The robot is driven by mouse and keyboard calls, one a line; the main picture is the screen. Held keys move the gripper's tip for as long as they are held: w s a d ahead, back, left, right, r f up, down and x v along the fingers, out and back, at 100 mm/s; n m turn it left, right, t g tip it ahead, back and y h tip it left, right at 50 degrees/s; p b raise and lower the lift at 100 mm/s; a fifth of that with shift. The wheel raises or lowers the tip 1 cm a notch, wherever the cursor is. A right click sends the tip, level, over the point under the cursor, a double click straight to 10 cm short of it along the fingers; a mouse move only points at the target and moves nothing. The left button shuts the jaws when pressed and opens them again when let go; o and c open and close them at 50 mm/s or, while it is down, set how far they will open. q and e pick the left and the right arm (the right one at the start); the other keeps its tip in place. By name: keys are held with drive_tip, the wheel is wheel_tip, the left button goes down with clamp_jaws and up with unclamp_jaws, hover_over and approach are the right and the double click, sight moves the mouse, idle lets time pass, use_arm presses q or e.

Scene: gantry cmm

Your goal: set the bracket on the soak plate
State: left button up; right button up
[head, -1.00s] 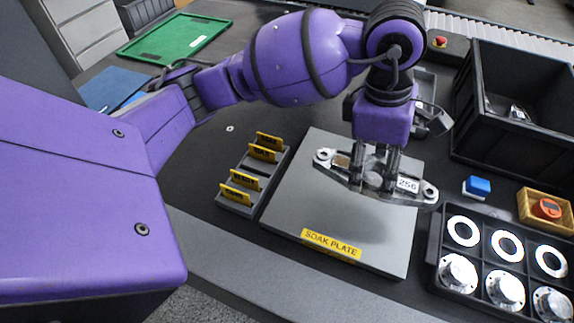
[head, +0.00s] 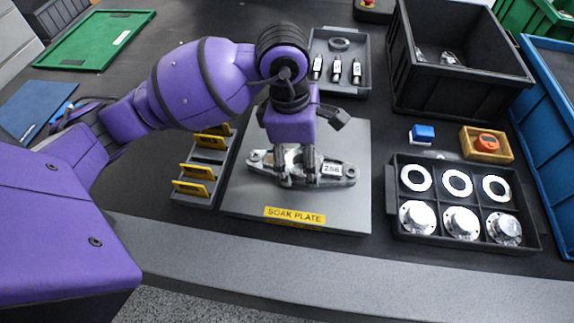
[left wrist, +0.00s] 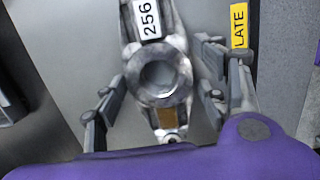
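The bracket (head: 340,178), a silver metal piece with a white "256" label and a hole at each end, lies flat on the soak plate (head: 345,215), a grey slab with a yellow label at its front edge. My left gripper (head: 296,182) points down over the bracket's middle, one finger on either side. In the left wrist view the bracket's round boss (left wrist: 160,82) sits between the fingers of my left gripper (left wrist: 163,92), with narrow gaps beside it, so the fingers look open. The fingers hide part of the bracket's middle. My right gripper is not in view.
A rack with yellow tabs (head: 202,165) stands just left of the plate. A small-parts tray (head: 362,45) and black bin (head: 455,82) stand behind.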

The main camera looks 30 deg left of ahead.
use_arm(q)
drive_tip(key=shift+o, duration=0.6)
wheel_tip(320, 180, up, 12)
drive_tip(key=a+p, duration=0.1)
drive_tip(key=shift+s+a, duration=0.2)
drive_tip(key=shift+a, duration=0.15)
drive_tip(key=shift+d, duration=0.15)
